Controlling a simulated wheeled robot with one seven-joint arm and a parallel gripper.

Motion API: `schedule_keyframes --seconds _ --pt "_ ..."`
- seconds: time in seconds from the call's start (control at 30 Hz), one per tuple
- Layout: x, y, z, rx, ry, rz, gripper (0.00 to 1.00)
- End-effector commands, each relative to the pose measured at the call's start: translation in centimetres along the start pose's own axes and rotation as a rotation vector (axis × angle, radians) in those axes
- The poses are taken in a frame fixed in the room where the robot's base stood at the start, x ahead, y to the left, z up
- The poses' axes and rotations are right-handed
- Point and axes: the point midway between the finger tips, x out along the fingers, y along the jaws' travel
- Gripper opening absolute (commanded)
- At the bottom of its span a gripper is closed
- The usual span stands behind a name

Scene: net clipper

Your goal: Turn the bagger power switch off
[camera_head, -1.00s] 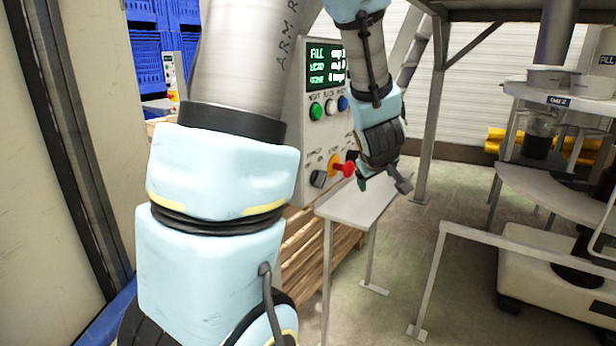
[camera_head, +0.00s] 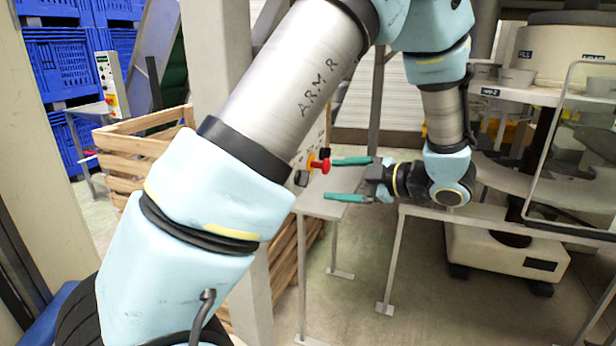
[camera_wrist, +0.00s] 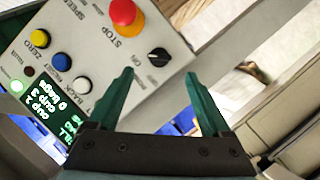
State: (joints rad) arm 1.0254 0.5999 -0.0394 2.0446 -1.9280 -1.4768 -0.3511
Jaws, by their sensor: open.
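The bagger power switch is a small black rotary knob (camera_wrist: 158,57) on the pale control panel (camera_wrist: 150,85), beside an "ON" label in the wrist view. It also shows in the head view, left of the red stop button, as a dark knob (camera_head: 301,178). My gripper (camera_wrist: 160,74) is open and empty, with two green fingers. Its fingertips lie on either side of the knob in the wrist view, with the knob just beyond them. In the head view my gripper (camera_head: 330,178) is to the right of the knob, pointing at it, apparently apart.
The red stop button (camera_wrist: 123,14) on its yellow base is right beside the switch. Yellow (camera_wrist: 40,38), blue (camera_wrist: 62,62) and white (camera_wrist: 83,85) buttons and a lit display (camera_wrist: 45,110) share the panel. A narrow table (camera_head: 318,205) lies below; a wooden crate (camera_head: 130,150) stands left.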

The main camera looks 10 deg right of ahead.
Motion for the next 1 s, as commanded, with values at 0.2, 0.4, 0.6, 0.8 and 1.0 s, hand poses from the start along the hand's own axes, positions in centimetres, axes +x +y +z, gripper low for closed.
schedule_keyframes --seconds 0.2,0.4,0.6,0.8,1.0 --pt "4.2 0.2 -0.3 0.002 0.003 -0.002 0.82" --pt "7.0 0.2 -0.2 0.001 0.001 0.000 0.82" --pt "8.0 0.1 0.0 0.001 -0.002 0.000 0.82" --pt "8.0 0.0 0.0 0.000 -0.002 0.001 0.82" --pt "8.0 0.0 0.0 0.000 -0.002 0.000 0.65"
